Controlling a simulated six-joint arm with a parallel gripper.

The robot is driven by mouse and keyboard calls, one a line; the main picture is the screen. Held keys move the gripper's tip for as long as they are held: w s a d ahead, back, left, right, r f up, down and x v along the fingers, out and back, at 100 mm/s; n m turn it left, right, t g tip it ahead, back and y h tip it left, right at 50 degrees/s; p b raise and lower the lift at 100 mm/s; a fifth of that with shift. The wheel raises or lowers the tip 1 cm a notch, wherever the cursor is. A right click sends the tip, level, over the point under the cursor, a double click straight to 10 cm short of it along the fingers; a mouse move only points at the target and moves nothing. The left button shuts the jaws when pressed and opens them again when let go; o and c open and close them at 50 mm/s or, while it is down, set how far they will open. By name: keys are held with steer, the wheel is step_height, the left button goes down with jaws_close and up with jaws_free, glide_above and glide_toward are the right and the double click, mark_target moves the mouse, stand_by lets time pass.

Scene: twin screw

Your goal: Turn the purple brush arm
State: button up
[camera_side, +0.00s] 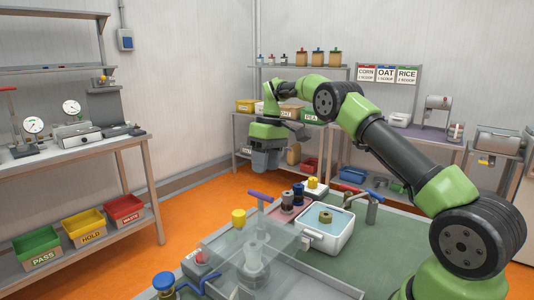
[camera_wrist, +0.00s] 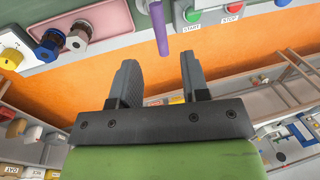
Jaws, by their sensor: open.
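The purple brush arm (camera_side: 260,195) is a short bar on top of a post at the back of the machine on the green table. In the wrist view, the purple bar (camera_wrist: 160,28) stands at the top edge, beyond the fingertips and roughly between them in the picture. Its upper end is cut off. My gripper (camera_wrist: 158,60) is open with nothing between its fingers. In the side view, my gripper (camera_side: 267,160) hangs above and behind the purple bar, apart from it. The fingertips are hard to make out there.
A clear housing (camera_side: 240,258) covers part of the machine, with a yellow knob (camera_side: 239,218) and blue knob (camera_side: 163,282) close by. A white tub (camera_side: 326,238) stands right. Start (camera_wrist: 194,16) and stop (camera_wrist: 233,10) buttons lie near the bar. Orange floor lies behind.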

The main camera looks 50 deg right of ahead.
steer(key=r, duration=0.3)
steer(key=shift+d, duration=0.3)
stand_by(0.3)
steer(key=s+a+r+m+t+h, duration=0.1)
steer(key=s+a+r+t, duration=0.2)
steer(key=s+a+r, duration=0.75)
steer(key=s+a+f+m+t, duration=0.1)
steer(key=s+a+t, duration=0.1)
steer(key=s, duration=0.5)
steer(key=s+a+m+t, duration=0.2)
steer(key=s+a, duration=0.3)
steer(key=s, duration=0.3)
steer(key=shift+s+f+y, duration=0.15)
steer(key=shift+f+y, duration=0.2)
steer(key=shift+y, duration=0.05)
